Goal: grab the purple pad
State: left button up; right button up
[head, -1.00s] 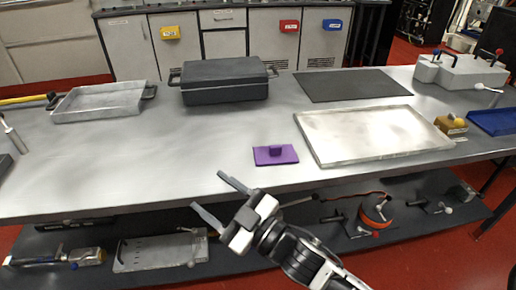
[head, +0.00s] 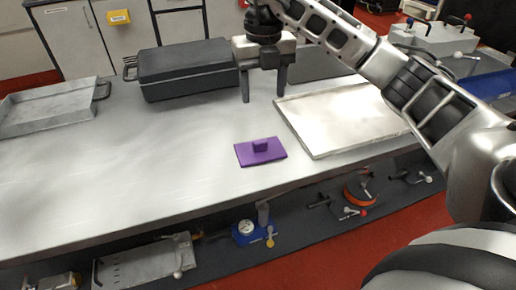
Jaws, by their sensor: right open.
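The purple pad (head: 272,155) lies flat on the metal table (head: 150,165) near its front edge, with a small purple block-like grip standing on its middle. My right gripper (head: 263,98) points down, open and empty, above the table and farther back than the pad. Its two dark fingers are apart and do not touch the pad. My left gripper is not in view.
A shallow metal tray (head: 322,151) stands just right of the pad. A dark case (head: 190,72) stands behind, left of my gripper. Another metal tray (head: 48,112) is at the far left. The table left of the pad is clear.

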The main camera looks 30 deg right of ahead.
send_over(260, 141)
jog(key=f, duration=0.8)
jog(key=shift+s+d, duration=0.15)
jog(key=shift+s, duration=0.05)
jog(key=shift+w+a+f+p, duration=0.1)
jog(key=shift+f+p, duration=0.05)
jog(key=shift+f, duration=1.35)
jog(key=shift+w+a+f+p, duration=0.1)
jog(key=shift+f+p, duration=0.05)
jog(key=shift+f, duration=1.3)
jog(key=c, duration=1.1)
